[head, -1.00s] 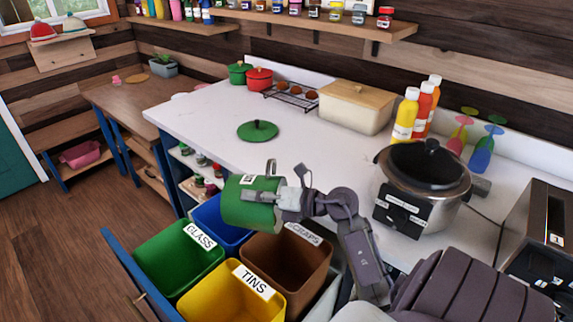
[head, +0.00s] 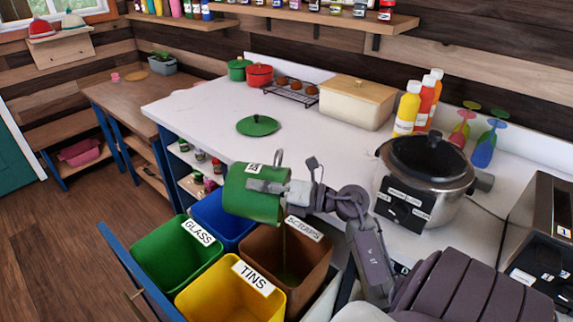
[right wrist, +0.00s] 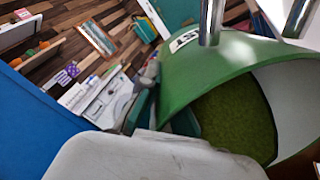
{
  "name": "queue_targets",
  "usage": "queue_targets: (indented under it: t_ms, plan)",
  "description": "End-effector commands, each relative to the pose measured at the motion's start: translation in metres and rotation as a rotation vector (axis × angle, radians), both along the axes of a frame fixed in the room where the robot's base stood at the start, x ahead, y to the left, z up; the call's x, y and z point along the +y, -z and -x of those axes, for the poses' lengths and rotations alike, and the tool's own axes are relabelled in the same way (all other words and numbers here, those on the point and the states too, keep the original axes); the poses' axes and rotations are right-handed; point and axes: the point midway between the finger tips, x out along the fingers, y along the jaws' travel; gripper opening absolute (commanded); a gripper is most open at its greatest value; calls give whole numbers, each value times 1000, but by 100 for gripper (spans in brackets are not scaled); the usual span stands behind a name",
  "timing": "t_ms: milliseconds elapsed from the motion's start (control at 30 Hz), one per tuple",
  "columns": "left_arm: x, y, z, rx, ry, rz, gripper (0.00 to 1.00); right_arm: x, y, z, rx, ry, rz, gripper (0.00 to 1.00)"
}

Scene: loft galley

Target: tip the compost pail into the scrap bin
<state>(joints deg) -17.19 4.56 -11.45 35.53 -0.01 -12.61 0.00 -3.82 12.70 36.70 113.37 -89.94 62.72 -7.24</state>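The green compost pail (head: 250,207) is tilted in the air over the brown scraps bin (head: 263,247), its mouth turned down to the right. A thin greenish streak shows below it inside the bin. My right gripper (head: 268,187) is shut on the pail's side. In the right wrist view the pail (right wrist: 205,70) shows its open mouth, with green contents inside and the right gripper (right wrist: 165,110) against its wall. The pail's hidden side and the bin's bottom cannot be seen. My left gripper is not in view.
The green glass bin (head: 150,262), yellow tins bin (head: 215,298) and a blue bin (head: 222,220) stand beside the scraps bin in a pull-out drawer. A green lid (head: 257,126) lies on the white counter (head: 200,115). A slow cooker (head: 425,180) stands close right of my arm.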

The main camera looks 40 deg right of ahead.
Motion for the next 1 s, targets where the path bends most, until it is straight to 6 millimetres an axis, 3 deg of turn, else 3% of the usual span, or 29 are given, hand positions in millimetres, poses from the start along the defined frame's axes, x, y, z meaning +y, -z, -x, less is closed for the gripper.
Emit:
queue_targets:
  t_ms: [1000]
  plan:
    - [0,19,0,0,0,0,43,-6,-4,9,-86,-13,-49,0]
